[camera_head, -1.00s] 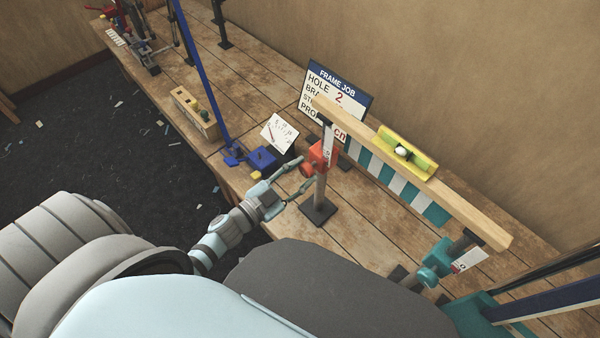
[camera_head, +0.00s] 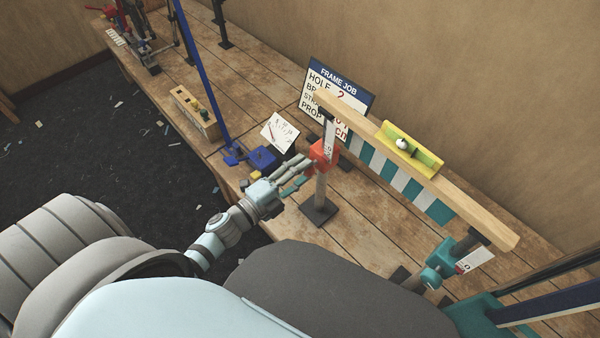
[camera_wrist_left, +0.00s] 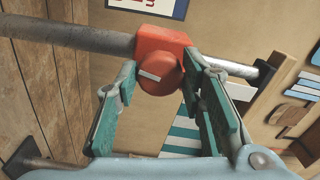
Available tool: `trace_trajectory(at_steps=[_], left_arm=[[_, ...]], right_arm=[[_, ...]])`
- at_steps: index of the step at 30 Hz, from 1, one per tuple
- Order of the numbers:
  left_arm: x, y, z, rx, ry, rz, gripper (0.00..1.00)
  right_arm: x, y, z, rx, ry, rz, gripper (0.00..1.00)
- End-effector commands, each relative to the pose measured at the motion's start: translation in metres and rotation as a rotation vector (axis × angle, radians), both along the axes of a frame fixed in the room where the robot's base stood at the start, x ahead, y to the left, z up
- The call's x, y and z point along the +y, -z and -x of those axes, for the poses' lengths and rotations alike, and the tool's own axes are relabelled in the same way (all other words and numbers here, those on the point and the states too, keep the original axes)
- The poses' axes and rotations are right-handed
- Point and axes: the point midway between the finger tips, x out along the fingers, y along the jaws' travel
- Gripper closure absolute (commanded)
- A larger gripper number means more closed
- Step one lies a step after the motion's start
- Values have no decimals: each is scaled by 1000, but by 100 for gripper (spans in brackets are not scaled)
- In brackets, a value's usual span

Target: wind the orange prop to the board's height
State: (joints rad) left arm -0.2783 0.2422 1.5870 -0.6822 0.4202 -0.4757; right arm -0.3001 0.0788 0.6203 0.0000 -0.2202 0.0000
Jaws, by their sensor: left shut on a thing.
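The orange prop (camera_head: 323,152) stands upright on a dark square base under the left end of a wooden beam (camera_head: 470,213). A white scale strip (camera_head: 330,132) shows above its orange block; its reading is too small to tell. My left gripper (camera_head: 306,172) comes from the left and is shut on the prop's round orange knob (camera_wrist_left: 160,76), which has a white mark. The board (camera_head: 338,92) reads FRAME JOB, HOLE 2; the beam and prop partly hide its lower lines, including the PROP height.
A yellow level (camera_head: 410,150) with a white ball lies on the beam. A teal prop (camera_head: 438,264) stands under the beam's right end. A blue stand (camera_head: 260,158), white note (camera_head: 280,132) and wooden box (camera_head: 195,112) are left.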

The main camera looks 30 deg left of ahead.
Motion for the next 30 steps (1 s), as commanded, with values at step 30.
trace_trajectory(at_steps=[30], left_arm=[[0,0,1,-260,0,-755,92]], right_arm=[[-1,33,0,0,-1,2,60]])
